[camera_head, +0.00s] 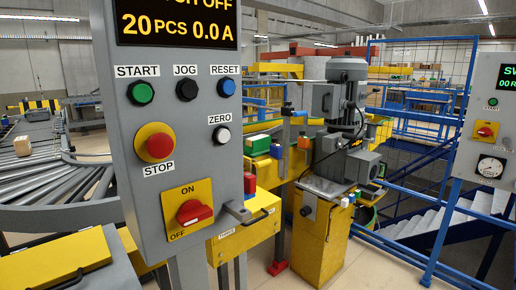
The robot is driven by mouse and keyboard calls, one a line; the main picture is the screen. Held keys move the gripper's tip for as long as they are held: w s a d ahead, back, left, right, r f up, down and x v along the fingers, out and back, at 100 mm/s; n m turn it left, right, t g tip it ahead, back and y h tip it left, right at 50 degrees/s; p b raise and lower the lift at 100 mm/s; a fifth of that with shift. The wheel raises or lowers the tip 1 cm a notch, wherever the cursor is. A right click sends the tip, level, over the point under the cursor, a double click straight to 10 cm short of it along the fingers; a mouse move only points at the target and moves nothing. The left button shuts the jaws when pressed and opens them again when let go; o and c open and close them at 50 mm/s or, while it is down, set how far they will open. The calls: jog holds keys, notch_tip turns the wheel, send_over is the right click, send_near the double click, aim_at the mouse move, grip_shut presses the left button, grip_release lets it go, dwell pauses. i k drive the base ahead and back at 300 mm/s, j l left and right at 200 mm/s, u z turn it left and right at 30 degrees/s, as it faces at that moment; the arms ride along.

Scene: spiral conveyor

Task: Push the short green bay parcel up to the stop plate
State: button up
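A short green parcel (258,143) with a pale lower edge sits small and far off, on a yellow structure just right of the large grey control panel. A second orange block (303,143) is further right. A grey upright post (286,128) stands between the two orange blocks. I cannot tell which part is the stop plate, or whether the parcel touches anything. My gripper is not in view.
The grey control panel (150,110) with buttons and a red-yellow switch fills the near left. A yellow cabinet (240,240) and a grey motor unit (345,105) stand beyond it. Blue railings (405,260) and stairs are right. A roller conveyor (45,145) curves at left.

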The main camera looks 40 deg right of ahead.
aim_at(261, 143)
jog(key=i+l+u, duration=0.25)
jog(key=l, duration=0.7)
jog(key=l+u, duration=0.3)
jog(key=l, duration=0.65)
jog(key=l+u, duration=0.25)
jog(key=l, duration=0.7)
jog(key=k+l+u, duration=0.25)
jog(key=l, duration=0.75)
jog(key=i, duration=0.1)
